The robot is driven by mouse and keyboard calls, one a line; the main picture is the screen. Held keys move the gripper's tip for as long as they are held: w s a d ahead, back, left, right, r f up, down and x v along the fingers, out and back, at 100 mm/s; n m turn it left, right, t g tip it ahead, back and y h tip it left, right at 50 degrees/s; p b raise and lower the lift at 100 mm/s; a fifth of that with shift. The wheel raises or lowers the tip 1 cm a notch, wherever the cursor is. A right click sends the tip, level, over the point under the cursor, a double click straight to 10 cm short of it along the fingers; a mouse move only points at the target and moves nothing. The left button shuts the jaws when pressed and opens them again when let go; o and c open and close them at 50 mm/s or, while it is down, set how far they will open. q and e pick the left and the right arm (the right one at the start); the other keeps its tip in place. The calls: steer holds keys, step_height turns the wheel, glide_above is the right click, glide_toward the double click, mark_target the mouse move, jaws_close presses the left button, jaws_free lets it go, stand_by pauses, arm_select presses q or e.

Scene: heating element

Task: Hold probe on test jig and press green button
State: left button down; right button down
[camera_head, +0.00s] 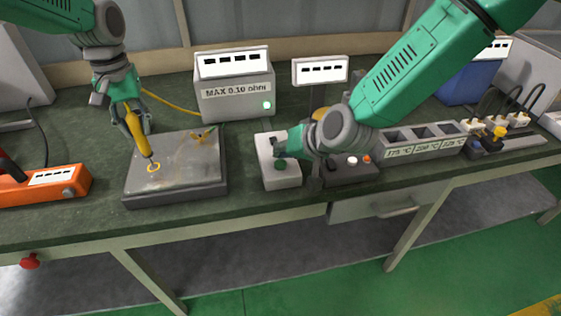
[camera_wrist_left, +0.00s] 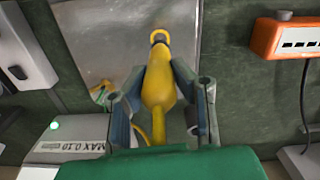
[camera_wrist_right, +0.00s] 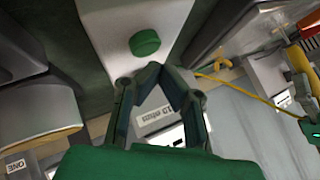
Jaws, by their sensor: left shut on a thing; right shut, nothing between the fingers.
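My left gripper (camera_head: 133,125) is shut on the yellow probe (camera_head: 138,132). The probe tilts down, its dark tip at the yellow ring on the grey metal test jig (camera_head: 195,170); firm contact cannot be told. In the left wrist view the probe (camera_wrist_left: 160,85) lies between the fingers, pointing at the ring on the jig plate (camera_wrist_left: 110,30). The green button (camera_head: 281,165) is on top of a white box (camera_head: 283,180). My right gripper (camera_head: 282,147) is shut and empty beside the button. In the right wrist view its fingertips (camera_wrist_right: 155,70) appear just short of the green button (camera_wrist_right: 145,41).
A meter box (camera_head: 235,95) marked MAX 0.10 ohm shows a lit green light behind the jig. A yellow clip (camera_head: 203,136) sits on the jig's far corner. An orange device (camera_head: 45,187) stands left; a labelled block with compartments (camera_head: 422,140) stands right.

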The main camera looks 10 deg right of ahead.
mark_target(281, 163)
steer(key=shift+f, duration=0.15)
steer(key=shift+f, duration=0.2)
stand_by(0.3)
steer(key=shift+f, duration=0.5)
stand_by(0.6)
steer(key=shift+r, duration=0.9)
steer(key=shift+r, duration=2.5)
